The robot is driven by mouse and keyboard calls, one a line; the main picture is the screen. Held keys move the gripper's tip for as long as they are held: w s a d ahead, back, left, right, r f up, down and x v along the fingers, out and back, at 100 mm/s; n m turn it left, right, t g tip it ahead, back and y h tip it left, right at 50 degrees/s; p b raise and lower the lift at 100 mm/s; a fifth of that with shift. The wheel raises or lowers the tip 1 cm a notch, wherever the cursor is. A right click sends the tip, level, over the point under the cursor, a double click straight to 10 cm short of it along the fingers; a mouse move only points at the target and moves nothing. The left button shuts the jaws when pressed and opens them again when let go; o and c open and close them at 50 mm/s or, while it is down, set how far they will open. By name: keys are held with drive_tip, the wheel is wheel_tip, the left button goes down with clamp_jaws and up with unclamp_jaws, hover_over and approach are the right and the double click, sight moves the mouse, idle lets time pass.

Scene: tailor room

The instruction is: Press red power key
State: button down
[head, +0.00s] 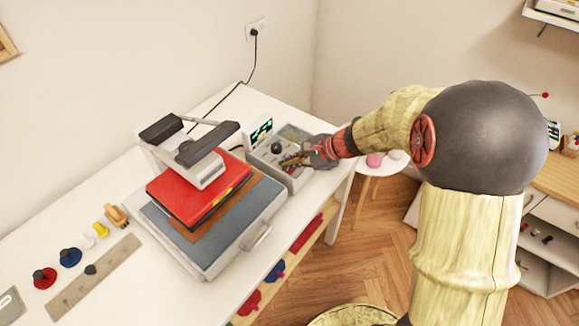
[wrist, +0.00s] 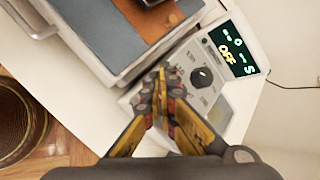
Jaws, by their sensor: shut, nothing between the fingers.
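A grey control box (head: 268,170) stands on the white table; it also shows in the wrist view (wrist: 215,100). It has a black knob (wrist: 202,77) and a tilted dark display (wrist: 234,48), with green characters and the word OFF in yellow. My gripper (head: 288,161) is over the box's front part; in the wrist view its yellow-and-dark fingers (wrist: 160,72) are shut together, with nothing between them, beside the knob. Whether the fingertips touch the panel I cannot tell.
A heat press (head: 190,150) with a red pad and grey-blue base stands left of the box. A black cord (head: 252,62) runs to the wall socket. Stamps and a ruler (head: 95,275) lie at the table's left. A round stool (head: 385,166) stands right of the table.

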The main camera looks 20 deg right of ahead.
sight(289, 172)
drive_tip(key=shift+r+p, duration=1.85)
drive_tip(key=shift+r, duration=0.95)
drive_tip(key=s+n+g+h, duration=0.2)
drive_tip(key=s+n+g, duration=0.2)
drive_tip(key=s+n, duration=0.7)
drive_tip(key=s+r+n+t+h, duration=0.3)
drive_tip(key=s+r+n, duration=0.3)
drive_tip(key=s+r, duration=0.7)
drive_tip(key=s+h, duration=0.1)
drive_tip(key=s, duration=0.3)
drive_tip(key=shift+s+d+r+h+b, duration=0.15)
drive_tip(key=shift+d+r+h+b, duration=0.1)
drive_tip(key=shift+r+h+b, duration=0.15)
